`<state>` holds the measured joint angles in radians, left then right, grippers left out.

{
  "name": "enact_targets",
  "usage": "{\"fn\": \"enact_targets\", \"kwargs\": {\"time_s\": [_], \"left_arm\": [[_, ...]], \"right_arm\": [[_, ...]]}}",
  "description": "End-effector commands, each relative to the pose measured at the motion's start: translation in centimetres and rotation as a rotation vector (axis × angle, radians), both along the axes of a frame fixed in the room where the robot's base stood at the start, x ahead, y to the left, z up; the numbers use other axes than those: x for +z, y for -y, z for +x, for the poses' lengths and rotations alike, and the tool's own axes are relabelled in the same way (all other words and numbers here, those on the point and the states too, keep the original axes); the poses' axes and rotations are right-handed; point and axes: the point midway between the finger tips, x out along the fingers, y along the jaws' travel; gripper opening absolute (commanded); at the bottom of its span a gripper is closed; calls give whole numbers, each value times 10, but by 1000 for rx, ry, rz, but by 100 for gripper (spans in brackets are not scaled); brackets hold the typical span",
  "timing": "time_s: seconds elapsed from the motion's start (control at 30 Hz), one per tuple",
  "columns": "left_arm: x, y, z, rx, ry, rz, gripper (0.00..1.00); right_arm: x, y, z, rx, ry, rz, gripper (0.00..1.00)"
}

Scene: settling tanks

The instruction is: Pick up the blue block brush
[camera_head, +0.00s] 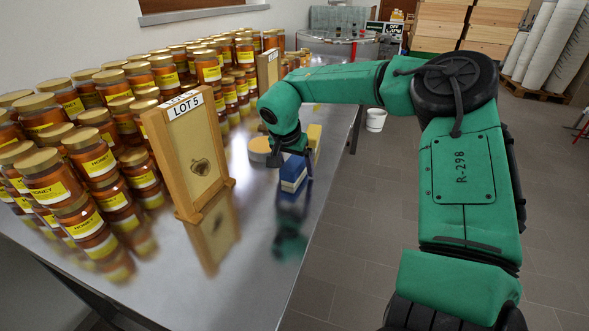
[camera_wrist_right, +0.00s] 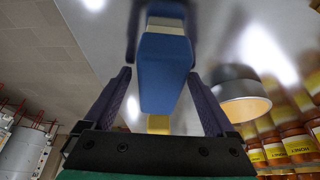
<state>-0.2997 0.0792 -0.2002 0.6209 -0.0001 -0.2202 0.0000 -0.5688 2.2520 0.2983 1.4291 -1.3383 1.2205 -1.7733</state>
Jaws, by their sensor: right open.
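The blue block brush (camera_head: 293,170) stands on the shiny metal table near its right edge. It has a blue top and a pale lower part. My right gripper (camera_head: 292,158) is right at the brush, pointing down, its dark fingers partly hiding it. In the right wrist view the blue block brush (camera_wrist_right: 165,70) lies between the two open fingers of my right gripper (camera_wrist_right: 163,40). A gap shows at the lower part of each finger; whether the tips touch the brush, I cannot tell. My left gripper is not in view.
A round wood-topped item (camera_head: 259,148) and a yellow block (camera_head: 314,134) stand close to the brush. A wooden LOT 5 frame (camera_head: 193,155) stands to the left, before many stacked honey jars (camera_head: 90,165). The table's near part is clear.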

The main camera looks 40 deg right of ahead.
Motion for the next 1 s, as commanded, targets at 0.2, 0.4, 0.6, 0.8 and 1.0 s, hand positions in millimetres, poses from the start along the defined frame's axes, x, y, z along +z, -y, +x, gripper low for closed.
{"fn": "enact_targets", "kwargs": {"time_s": [0.2, 0.4, 0.6, 0.8, 1.0], "left_arm": [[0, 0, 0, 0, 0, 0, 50], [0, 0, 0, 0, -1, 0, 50], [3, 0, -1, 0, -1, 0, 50], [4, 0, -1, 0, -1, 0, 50], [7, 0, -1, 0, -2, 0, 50]], "right_arm": [[0, 0, 0, 0, 0, 0, 40], [0, 0, 0, 0, 0, 0, 0], [4, 0, 0, 0, 1, 0, 0], [29, 0, 1, -1, 5, -2, 0], [84, 0, 1, -2, 6, -3, 0]]}}
